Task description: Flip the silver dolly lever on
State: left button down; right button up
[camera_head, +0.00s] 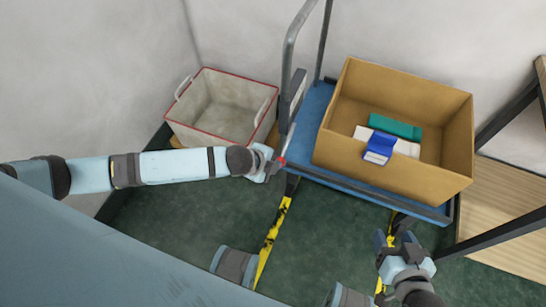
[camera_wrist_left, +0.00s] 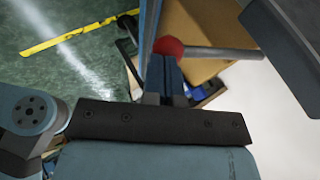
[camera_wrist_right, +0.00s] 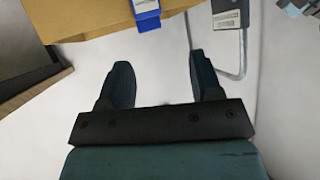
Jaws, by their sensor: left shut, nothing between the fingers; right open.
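The silver dolly lever (camera_head: 290,136) is a thin rod with a red knob (camera_head: 281,161) at its lower end, by the left side of the dolly (camera_head: 313,104). My left gripper (camera_head: 272,163) is shut and empty, right at the red knob. In the left wrist view the knob (camera_wrist_left: 170,47) lies just beyond the closed fingertips (camera_wrist_left: 164,62), and the silver rod (camera_wrist_left: 218,53) runs right from it. I cannot tell whether they touch. My right gripper (camera_head: 394,241) is open and empty, in front of the dolly's right part; its spread fingers show in the right wrist view (camera_wrist_right: 160,75).
A cardboard box (camera_head: 455,135) holding teal, blue and white items sits on the blue dolly. A grey fabric bin (camera_head: 190,130) with red trim stands left of it. A wooden shelf (camera_head: 500,205) is at right. Yellow-black tape (camera_head: 270,240) marks the green floor.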

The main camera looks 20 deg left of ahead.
pick_arm(q)
jog(key=f+t, duration=0.1)
jog(key=w+f+t+b, duration=0.1)
jog(key=f+t, duration=0.1)
jog(key=f, duration=0.1)
jog(key=shift+w+f+m+b, duration=0.1)
jog(key=shift+w+m+b, duration=0.2)
jog(key=shift+w+b, duration=0.05)
jog(key=shift+w+f, duration=0.4)
jog(key=shift+f, duration=0.1)
pick_arm(e)
jog(key=shift+w+a+r+t+y, duration=0.15)
jog(key=shift+w+a+r+t, duration=0.1)
jog(key=shift+r, duration=0.25)
jog(key=shift+w+a+r+t+y, duration=0.15)
jog(key=shift+w+r+t, duration=0.1)
jog(key=shift+r, duration=0.2)
jog(key=shift+s+a+f, duration=0.1)
jog(key=shift+s+f, duration=0.1)
jog(key=shift+f, duration=0.05)
